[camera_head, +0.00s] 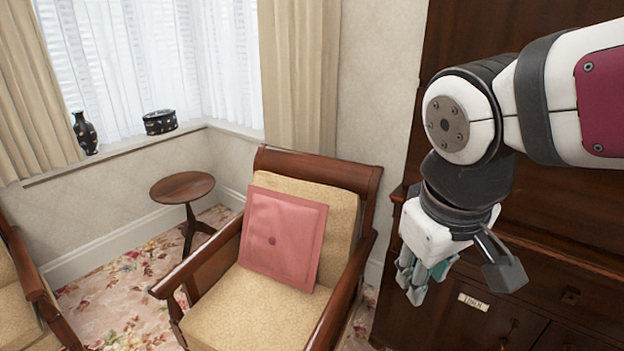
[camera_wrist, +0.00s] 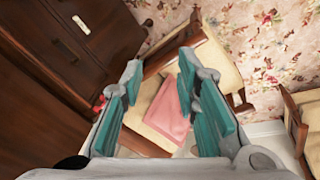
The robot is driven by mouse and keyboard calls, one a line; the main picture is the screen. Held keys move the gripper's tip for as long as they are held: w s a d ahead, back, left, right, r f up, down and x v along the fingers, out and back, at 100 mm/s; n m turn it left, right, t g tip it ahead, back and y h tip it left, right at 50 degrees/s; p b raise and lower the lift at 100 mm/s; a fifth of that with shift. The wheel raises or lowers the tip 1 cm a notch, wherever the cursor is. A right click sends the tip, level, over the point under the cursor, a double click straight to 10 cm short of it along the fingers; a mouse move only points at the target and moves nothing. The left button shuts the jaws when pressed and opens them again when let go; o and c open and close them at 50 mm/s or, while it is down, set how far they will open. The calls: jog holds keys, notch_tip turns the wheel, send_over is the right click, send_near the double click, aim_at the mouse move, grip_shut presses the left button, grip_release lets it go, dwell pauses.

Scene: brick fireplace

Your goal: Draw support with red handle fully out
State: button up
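A small red spot (camera_wrist: 100,103), which looks like the red handle of the support, shows in the wrist view at the edge of the dark wooden cabinet (camera_wrist: 58,58). It lies just left of the left finger, outside the gap between the fingers. My gripper (camera_wrist: 160,64) is open and empty, its teal-padded fingers wide apart. In the head view my gripper (camera_head: 425,278) points down in front of the cabinet (camera_head: 560,215). The red handle does not show there. I cannot tell how far the support is drawn out.
A wooden armchair (camera_head: 265,315) with a pink cushion (camera_head: 284,237) stands left of the cabinet, close to my gripper. A small round table (camera_head: 182,187) is by the window. A white label (camera_head: 473,302) is on a cabinet drawer. Flowered carpet (camera_head: 128,300) lies left of the armchair.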

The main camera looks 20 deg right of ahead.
jog(key=w+d+f+n+g+h, duration=0.2)
jog(key=w+d+f+n+h, duration=0.25)
jog(key=w+d, duration=0.2)
jog(key=w+d+f+n+g+h, duration=0.25)
jog(key=w+d+n+h, duration=0.2)
jog(key=w, duration=0.25)
jog(key=w+a+f+n+t+h+p, duration=0.15)
jog(key=w+f+n+t+h, duration=0.35)
jog(key=w+f+n+t, duration=0.75)
jog(key=w+d, duration=0.3)
jog(key=w+d+g, duration=0.1)
jog(key=w+d, duration=0.2)
jog(key=d, duration=0.1)
jog(key=w+d+f+g, duration=0.1)
jog(key=w+d, duration=0.2)
jog(key=d, duration=0.1)
jog(key=shift+w+d+n+p, duration=0.25)
jog(key=shift+w+p, duration=0.1)
jog(key=shift+w, duration=0.05)
jog(key=shift+c, duration=0.6)
grip_shut()
